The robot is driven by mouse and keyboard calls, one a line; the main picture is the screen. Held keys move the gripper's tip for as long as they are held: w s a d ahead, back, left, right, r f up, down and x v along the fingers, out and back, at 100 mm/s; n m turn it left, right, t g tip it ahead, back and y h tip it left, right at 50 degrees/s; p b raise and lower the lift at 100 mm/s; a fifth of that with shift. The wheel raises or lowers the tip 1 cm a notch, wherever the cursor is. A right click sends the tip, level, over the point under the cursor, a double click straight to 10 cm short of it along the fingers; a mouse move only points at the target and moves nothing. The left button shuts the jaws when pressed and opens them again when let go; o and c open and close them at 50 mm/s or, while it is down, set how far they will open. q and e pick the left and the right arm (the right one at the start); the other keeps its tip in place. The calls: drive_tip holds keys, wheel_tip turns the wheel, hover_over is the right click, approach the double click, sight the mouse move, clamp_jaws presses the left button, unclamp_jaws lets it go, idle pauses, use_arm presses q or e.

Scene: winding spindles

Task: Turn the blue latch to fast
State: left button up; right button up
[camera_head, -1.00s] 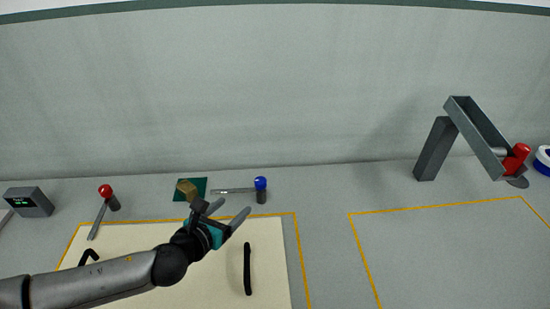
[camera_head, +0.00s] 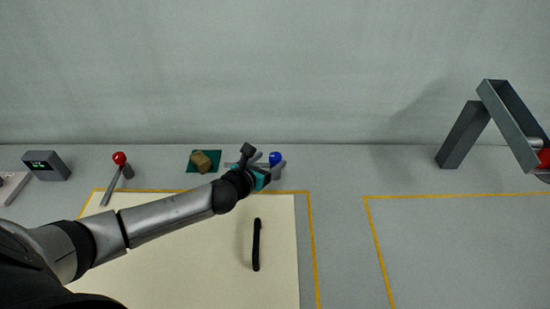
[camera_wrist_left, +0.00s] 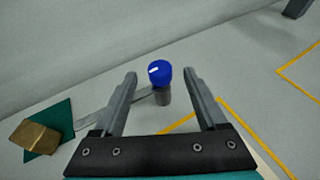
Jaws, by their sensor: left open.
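The blue latch is a blue knob (camera_wrist_left: 160,72) on a short grey post with a flat metal bar. I see no contact with either finger. The bar (camera_wrist_left: 112,110) runs from the post to the left, behind the left finger. My right gripper is not in view.
A red-knobbed latch (camera_head: 120,160) stands to the left, near a small display box (camera_head: 46,166). A brown block (camera_head: 201,161) lies on a dark green square (camera_head: 190,167). A black handle-like bar (camera_head: 256,245) lies on the cream mat (camera_head: 200,270). A grey frame (camera_head: 462,135) stands at the right.

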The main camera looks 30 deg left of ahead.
sight(275, 157)
use_arm(q)
drive_tip(key=shift+b+x, duration=0.5)
drive_tip(key=shift+x, duration=1.85)
drive_tip(key=shift+s, duration=0.1)
clamp_jaws()
